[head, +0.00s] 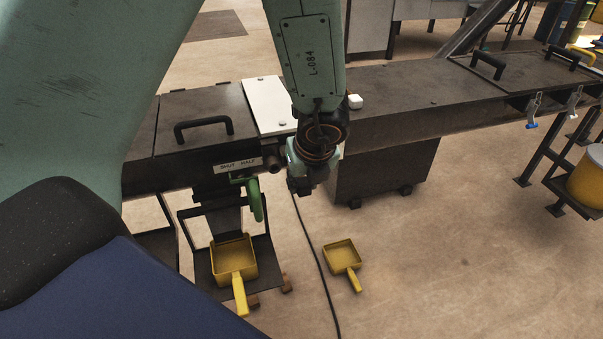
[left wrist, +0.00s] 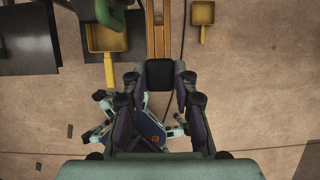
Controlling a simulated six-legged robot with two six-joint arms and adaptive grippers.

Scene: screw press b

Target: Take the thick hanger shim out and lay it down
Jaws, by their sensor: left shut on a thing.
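My left gripper (head: 300,188) is low in front of the dark bench, right of the green hook. In the left wrist view its fingers (left wrist: 160,88) are closed on the black end block of a slotted, brass-brown strip (left wrist: 158,30). I take this strip to be the thick hanger shim. It runs from the fingers up out of the picture, so its far end is hidden. In the head view my gripper and arm cover most of it, and I cannot tell whether it still touches the bench. My right gripper is not in view.
The bench (head: 392,98) carries a white plate (head: 268,105) and a black handle (head: 203,125). One yellow pan (head: 234,256) sits on a low dark stand, another (head: 342,256) on the floor. A cable crosses the floor, clear further right.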

